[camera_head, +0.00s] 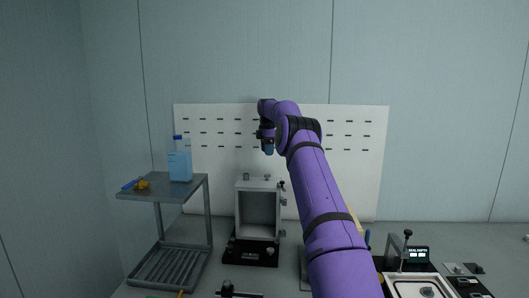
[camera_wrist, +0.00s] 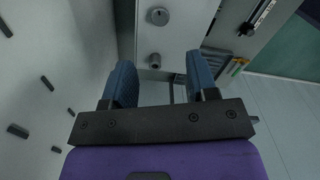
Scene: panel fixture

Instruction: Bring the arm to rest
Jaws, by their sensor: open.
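My purple arm reaches up and forward from the lower right in the head view, toward the white slotted panel (camera_head: 350,165). My gripper (camera_head: 267,147) is small there, in front of the panel and above the grey box fixture (camera_head: 243,184). In the wrist view, the two blue ridged fingers of my gripper (camera_wrist: 162,82) are apart with nothing between them. Past the fingertips, a pale surface with two round knobs (camera_wrist: 157,38) shows. The gripper is apart from the grey box in the head view.
A grey two-level stand (camera_head: 160,192) at left holds a blue bottle (camera_head: 180,166) and small yellow and blue items (camera_head: 138,185). At lower right are a small display box (camera_head: 418,253), a white tray (camera_head: 393,281) and black devices. The space above the bench, right of the panel, is free.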

